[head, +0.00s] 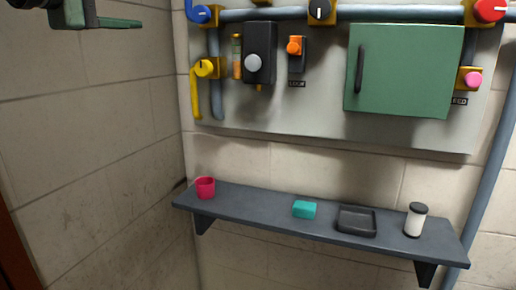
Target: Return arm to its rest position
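My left gripper (112,22) shows at the top left corner, dark green and black, partly cut off by the top edge. It is in front of the left tiled wall, well away from the panel and the shelf. I see no object at it, and its finger gap cannot be made out. My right gripper and arm are out of view.
A grey wall panel (310,125) carries pipes, coloured valve knobs, a black box (259,53), an orange switch (295,47) and a green cabinet (405,70), shut. Below, a dark shelf (260,207) holds a pink cup (205,187), teal block (304,209), black tray (343,231) and white jar (414,222).

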